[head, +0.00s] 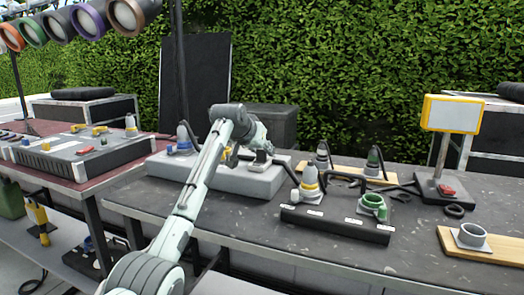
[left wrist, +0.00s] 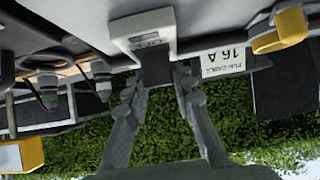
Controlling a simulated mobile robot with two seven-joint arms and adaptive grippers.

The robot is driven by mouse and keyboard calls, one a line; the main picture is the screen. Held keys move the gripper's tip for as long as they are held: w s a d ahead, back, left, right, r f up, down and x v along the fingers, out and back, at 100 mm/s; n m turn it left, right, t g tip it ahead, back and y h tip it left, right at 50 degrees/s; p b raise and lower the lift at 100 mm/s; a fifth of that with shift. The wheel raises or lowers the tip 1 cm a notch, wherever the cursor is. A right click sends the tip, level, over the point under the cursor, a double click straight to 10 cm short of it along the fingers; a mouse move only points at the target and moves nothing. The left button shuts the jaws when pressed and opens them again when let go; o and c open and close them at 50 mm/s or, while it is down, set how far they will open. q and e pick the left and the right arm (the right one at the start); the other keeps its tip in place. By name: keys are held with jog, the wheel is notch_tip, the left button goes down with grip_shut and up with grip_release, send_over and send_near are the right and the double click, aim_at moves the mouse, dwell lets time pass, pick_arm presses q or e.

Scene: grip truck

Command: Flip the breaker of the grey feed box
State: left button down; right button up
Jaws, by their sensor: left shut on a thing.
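The grey feed box (head: 235,181) is a long, low, light grey box on the dark table, left of the middle in the head view. My left gripper (head: 260,149) is over its right part, with the arm reaching in from below. In the left wrist view the breaker (left wrist: 143,34) is a pale block with a dark lever (left wrist: 155,70). The fingers of my left gripper (left wrist: 160,85) stand on both sides of this lever and are closed on it. My arm partly hides the box in the head view. My right gripper is not in view.
A black box (head: 335,222) with a yellow-and-grey connector and a green ring stands to the right. Cables lie behind it. A yellow-framed sign (head: 452,114) stands further right. Another grey box (head: 85,152) is on the red table at left. The front table edge is mostly clear.

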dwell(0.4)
pick_arm(q)
jog(key=c, duration=1.2)
grip_release()
jog(key=v, duration=1.2)
jog(key=shift+c, duration=0.5)
